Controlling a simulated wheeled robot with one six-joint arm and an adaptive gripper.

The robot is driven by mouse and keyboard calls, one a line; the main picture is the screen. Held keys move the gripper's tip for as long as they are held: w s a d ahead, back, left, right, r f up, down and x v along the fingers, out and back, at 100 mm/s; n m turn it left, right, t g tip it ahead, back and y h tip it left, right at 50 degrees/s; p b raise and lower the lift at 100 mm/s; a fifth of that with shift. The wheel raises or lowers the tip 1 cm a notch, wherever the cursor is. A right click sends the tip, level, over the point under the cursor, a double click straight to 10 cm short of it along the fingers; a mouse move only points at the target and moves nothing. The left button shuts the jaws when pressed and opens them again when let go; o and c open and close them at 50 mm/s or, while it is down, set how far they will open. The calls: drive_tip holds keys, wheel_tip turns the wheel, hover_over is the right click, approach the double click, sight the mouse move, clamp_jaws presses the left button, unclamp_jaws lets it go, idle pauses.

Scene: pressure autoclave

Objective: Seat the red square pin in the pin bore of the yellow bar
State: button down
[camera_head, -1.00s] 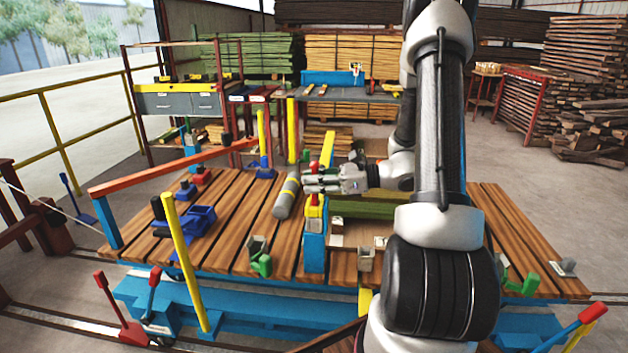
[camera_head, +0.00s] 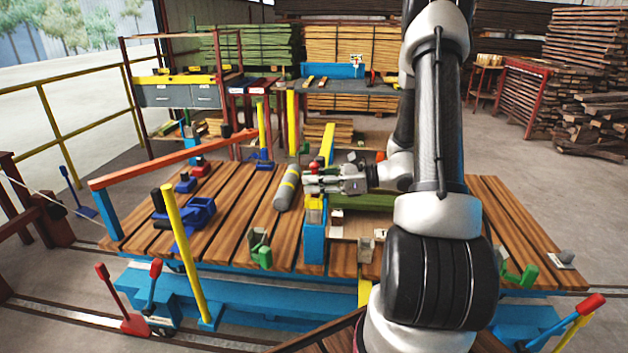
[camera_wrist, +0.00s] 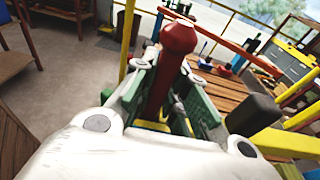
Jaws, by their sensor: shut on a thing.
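The red square pin (camera_wrist: 160,88) stands between the green-padded jaws of my gripper (camera_wrist: 166,95) in the wrist view, its rounded red head above them. In the head view my gripper (camera_head: 318,182) is over the near yellow end of the yellow bar (camera_head: 315,206), at the top of a blue post. The red head shows just above the jaws there. A strip of yellow shows below the jaws in the wrist view. The pin's lower end and the bore are hidden, so I cannot tell how deep the pin sits.
A grey cylinder (camera_head: 287,188) lies on the wooden deck (camera_head: 240,215) left of my gripper. Yellow posts (camera_head: 184,256) rise along the deck. A green clamp-like fitting (camera_head: 260,250) stands near the front edge. Blue fittings (camera_head: 196,212) occupy the left side.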

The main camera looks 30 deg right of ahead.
sight(314, 163)
drive_tip(key=shift+f, duration=0.65)
drive_tip(key=c, duration=1.3)
unclamp_jaws()
drive_tip(key=shift+c, duration=0.2)
drive_tip(key=shift+r, duration=0.1)
wheel_tip(314, 163, up, 10)
drive_tip(key=shift+f, duration=0.1)
